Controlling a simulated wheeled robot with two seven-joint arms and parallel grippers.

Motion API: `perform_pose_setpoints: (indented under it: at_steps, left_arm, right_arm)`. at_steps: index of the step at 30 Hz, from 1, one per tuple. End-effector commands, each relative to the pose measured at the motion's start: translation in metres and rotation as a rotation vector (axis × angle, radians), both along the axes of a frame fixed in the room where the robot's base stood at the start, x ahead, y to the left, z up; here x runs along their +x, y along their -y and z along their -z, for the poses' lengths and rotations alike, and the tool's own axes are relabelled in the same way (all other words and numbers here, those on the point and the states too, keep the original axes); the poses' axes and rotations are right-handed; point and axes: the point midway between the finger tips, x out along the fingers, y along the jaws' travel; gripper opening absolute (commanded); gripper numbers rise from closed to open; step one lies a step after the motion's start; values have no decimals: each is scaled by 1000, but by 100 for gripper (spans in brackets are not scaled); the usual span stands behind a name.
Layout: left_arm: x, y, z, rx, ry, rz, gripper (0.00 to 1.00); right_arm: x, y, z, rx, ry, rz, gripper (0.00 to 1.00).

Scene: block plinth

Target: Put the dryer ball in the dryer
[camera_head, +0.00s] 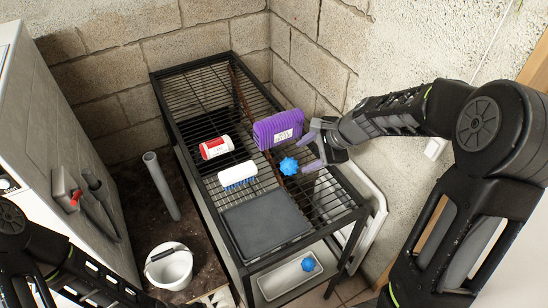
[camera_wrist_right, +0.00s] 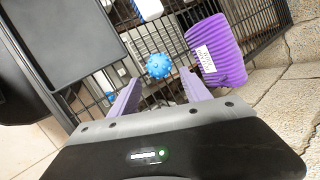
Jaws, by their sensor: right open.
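A blue knobbly dryer ball (camera_head: 289,166) sits on the black wire rack, below a purple item; it also shows in the right wrist view (camera_wrist_right: 158,65). My right gripper (camera_head: 309,150) is open just right of this ball, its purple fingers pointing toward it. In the right wrist view the ball appears just beyond the fingertips (camera_wrist_right: 160,78), with nothing held. A second blue ball (camera_head: 308,264) lies in a white tray under the rack. My left arm shows at the lower left, its gripper out of view. I cannot clearly make out a dryer opening.
The wire rack (camera_head: 190,100) holds a purple ribbed item (camera_head: 278,129), a red-and-white container (camera_head: 216,147), a white brush with blue bristles (camera_head: 238,174) and a dark grey tray (camera_head: 266,222). A white bucket (camera_head: 169,266) stands on the floor. Block walls close off the back.

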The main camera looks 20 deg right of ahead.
Motion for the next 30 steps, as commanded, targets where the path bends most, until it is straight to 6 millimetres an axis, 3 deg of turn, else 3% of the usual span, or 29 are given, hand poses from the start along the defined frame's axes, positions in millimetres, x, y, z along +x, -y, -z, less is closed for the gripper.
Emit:
perform_pose_setpoints:
  at_steps: [8,15,26,30]
  left_arm:
    - [0,0,0,0,0,0,66]
    - [0,0,4,-1,1,1,66]
    - [1,0,4,-1,1,1,66]
    - [1,0,4,-1,1,1,66]
  right_arm:
    - [0,0,1,0,0,0,56]
    - [10,-7,20,-1,-2,0,56]
    - [13,-8,23,0,0,0,56]
    - [17,-12,34,0,-3,0,56]
